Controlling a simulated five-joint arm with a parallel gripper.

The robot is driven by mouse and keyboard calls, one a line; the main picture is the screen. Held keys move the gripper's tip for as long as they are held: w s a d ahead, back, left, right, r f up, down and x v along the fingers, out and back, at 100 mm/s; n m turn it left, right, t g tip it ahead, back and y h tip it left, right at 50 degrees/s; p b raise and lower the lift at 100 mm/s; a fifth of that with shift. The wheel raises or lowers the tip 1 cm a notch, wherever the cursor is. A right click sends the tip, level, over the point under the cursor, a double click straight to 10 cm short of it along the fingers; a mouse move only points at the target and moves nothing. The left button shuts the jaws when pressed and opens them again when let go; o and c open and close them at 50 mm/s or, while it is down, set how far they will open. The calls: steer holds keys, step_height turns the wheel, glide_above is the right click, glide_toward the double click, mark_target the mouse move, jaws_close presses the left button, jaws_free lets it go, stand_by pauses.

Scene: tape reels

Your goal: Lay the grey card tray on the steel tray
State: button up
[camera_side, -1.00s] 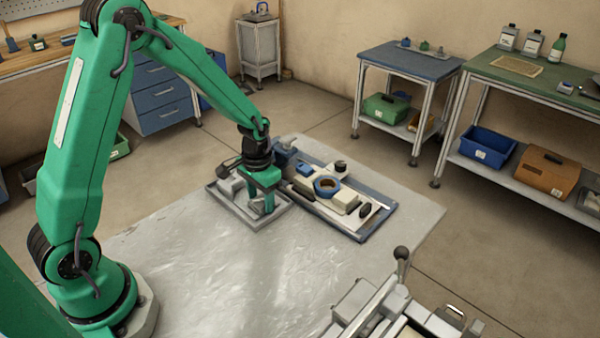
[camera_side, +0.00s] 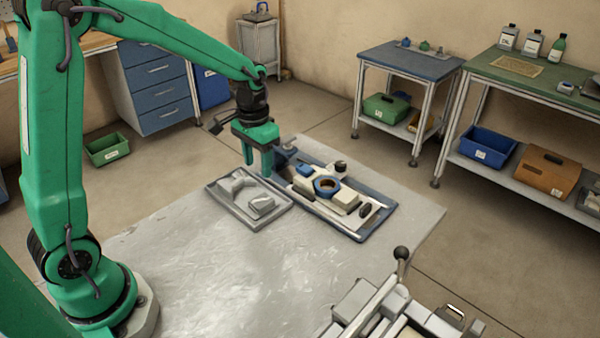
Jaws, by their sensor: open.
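A flat grey tray (camera_side: 228,206), which looks like the steel tray, lies on the pale floor sheet near the middle of the side view. Inside its rim lies a lighter grey moulded piece (camera_side: 262,204), which looks like the grey card tray. Its raised parts show, but its exact edges are hard to make out. My gripper (camera_side: 257,168) is open and empty, with its green fingers pointing down. It hangs above the back edge of the tray, apart from the grey piece. Nothing shows between the fingers.
A blue-edged board (camera_side: 374,229) stands close to the right, carrying a blue tape reel (camera_side: 327,186), pale blocks and dark knobs. A machine with a lever (camera_side: 401,262) is at the front right. The sheet in front of the tray is clear.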

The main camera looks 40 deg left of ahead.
steer(key=shift+r, duration=0.5)
steer(key=shift+s+r, duration=0.1)
steer(key=s+d+r+t, duration=0.1)
steer(key=s+r+t, duration=0.1)
steer(key=s+r, duration=0.3)
steer(key=s+d+r+t, duration=0.1)
steer(key=s+r+t, duration=0.2)
steer(key=s, duration=1)
steer(key=shift+d+r+t, duration=0.3)
steer(key=shift+d+r, duration=0.1)
steer(key=shift+r, duration=1.1)
